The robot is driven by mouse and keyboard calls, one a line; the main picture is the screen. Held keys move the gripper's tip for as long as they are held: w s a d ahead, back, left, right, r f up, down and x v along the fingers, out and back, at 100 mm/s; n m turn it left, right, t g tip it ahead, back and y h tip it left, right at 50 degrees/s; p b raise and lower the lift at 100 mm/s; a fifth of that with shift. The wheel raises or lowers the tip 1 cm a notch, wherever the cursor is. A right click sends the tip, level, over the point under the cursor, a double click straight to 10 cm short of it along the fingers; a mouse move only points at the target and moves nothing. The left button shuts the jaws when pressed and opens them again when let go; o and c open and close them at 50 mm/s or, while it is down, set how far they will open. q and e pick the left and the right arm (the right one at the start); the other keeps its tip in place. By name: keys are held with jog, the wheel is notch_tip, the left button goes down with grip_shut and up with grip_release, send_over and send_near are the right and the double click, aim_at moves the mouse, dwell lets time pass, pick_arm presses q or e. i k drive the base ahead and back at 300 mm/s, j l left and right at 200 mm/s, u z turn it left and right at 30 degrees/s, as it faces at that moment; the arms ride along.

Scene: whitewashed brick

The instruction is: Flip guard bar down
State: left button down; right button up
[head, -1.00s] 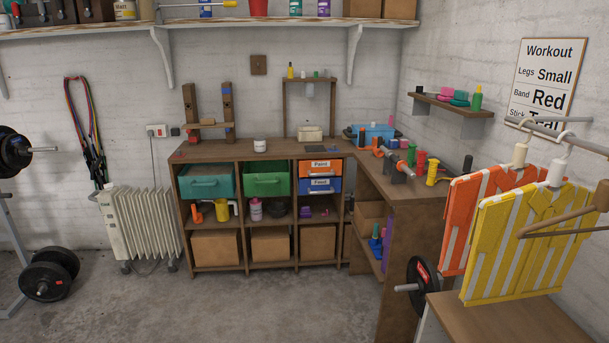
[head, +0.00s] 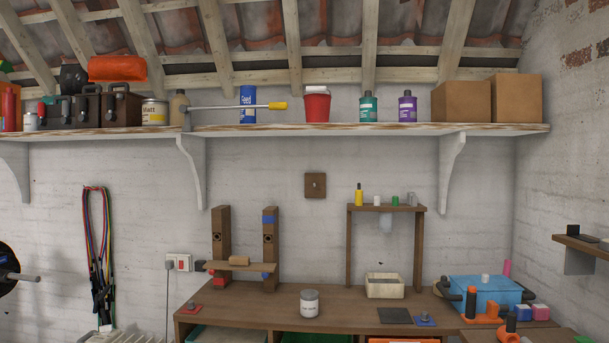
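A thin grey bar (head: 235,106) with a yellow end (head: 278,105) runs level along the front of the high wall shelf in the head view. Its left end meets a grey upright post (head: 187,118) at the shelf edge. The bar passes in front of the blue tin (head: 248,93) and stops short of the red bucket (head: 317,103). I cannot tell whether the bar touches the tin. Neither of my grippers is in view.
The white shelf (head: 340,129) also holds dark cases, a Matt paint tin (head: 154,113), bottles and cardboard boxes (head: 461,102). Below is a wooden workbench (head: 255,297) with a grey tin (head: 309,304), a wooden stand and a blue box (head: 487,294). A wall shelf sticks out at right.

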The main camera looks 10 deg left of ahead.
aim_at(184, 108)
jog(key=i+z, duration=0.1)
jog(key=i, duration=0.45)
jog(key=i+j+z, duration=0.1)
jog(key=i, duration=0.4)
jog(key=i+j+z, duration=0.1)
jog(key=i, duration=0.45)
